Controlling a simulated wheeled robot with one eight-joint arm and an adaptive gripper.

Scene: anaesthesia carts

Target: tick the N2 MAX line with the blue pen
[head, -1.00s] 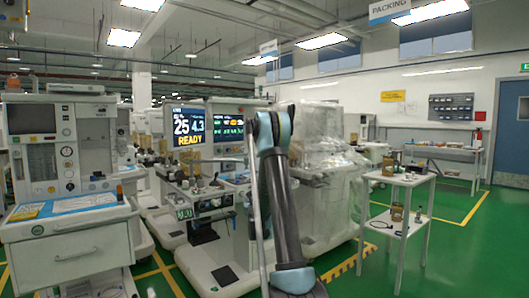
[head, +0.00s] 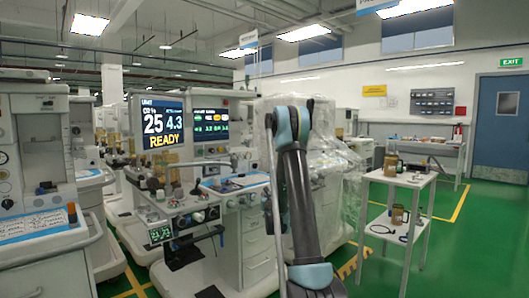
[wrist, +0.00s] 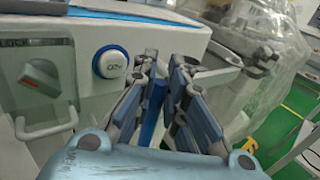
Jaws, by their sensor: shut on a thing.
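My gripper (wrist: 165,68) shows in the wrist view with its fingers close together. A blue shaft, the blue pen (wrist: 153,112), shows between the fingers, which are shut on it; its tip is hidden. In the head view my arm hides the gripper and pen. A white sheet with a blue header (head: 38,224) lies on the work surface of the left cart. Its print is too small to read, and I cannot make out an N2 MAX line in any view.
A cart with a lit monitor (head: 160,125) reading READY stands left of my arm. A plastic-wrapped machine (head: 335,170) stands behind my arm. A white trolley (head: 400,180) with jars is at right, with green floor around it.

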